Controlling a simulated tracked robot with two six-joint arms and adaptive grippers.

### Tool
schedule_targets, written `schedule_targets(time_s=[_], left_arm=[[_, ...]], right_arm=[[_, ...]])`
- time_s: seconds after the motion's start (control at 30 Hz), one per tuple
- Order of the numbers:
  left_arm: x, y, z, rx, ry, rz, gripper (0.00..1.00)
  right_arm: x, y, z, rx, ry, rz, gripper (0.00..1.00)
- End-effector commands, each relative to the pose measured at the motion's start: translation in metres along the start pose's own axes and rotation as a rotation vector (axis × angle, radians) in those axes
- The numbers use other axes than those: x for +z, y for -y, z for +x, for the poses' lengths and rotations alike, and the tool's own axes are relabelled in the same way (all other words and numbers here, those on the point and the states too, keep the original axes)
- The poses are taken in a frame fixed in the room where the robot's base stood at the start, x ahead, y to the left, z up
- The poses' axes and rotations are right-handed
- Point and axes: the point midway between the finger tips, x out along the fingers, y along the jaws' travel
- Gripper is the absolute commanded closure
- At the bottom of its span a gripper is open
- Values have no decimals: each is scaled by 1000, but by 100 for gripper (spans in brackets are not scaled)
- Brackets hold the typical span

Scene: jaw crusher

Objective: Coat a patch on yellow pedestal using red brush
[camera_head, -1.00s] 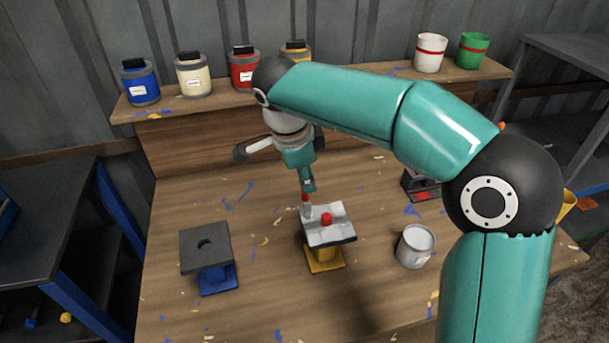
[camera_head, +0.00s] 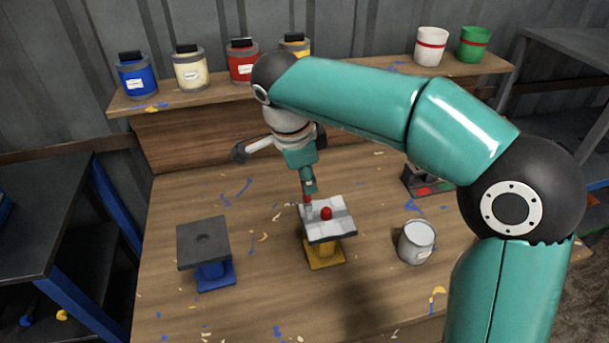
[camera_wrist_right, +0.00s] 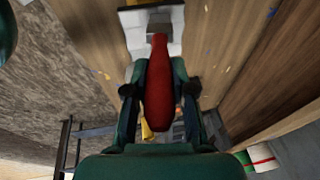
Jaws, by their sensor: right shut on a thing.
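The yellow pedestal (camera_head: 324,257) stands mid-table. My right gripper (camera_head: 308,186) points down at the plate's back left part. It is shut on the red brush (camera_head: 307,200), whose red handle (camera_wrist_right: 158,95) lies between the fingers of my right gripper (camera_wrist_right: 160,75) in the right wrist view. The bristle end is at the plate's surface, but I cannot tell whether it touches. The wrist view also shows part of the plate (camera_wrist_right: 135,20) beyond the brush. My left gripper is not in view.
A blue pedestal (camera_head: 212,272) with a dark top stands left. Paint jars and buckets line the back shelf (camera_head: 365,82). The front of the table is clear.

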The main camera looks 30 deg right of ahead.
Motion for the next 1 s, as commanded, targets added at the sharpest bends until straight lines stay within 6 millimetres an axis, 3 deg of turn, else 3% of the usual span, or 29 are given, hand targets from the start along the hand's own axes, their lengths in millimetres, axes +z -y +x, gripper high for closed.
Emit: schedule_targets(time_s=[0.7, 1.0], left_arm=[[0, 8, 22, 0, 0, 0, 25], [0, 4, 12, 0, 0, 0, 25]], right_arm=[[-1, -31, -2, 1, 0, 0, 100], [-1, -17, -3, 1, -1, 0, 100]])
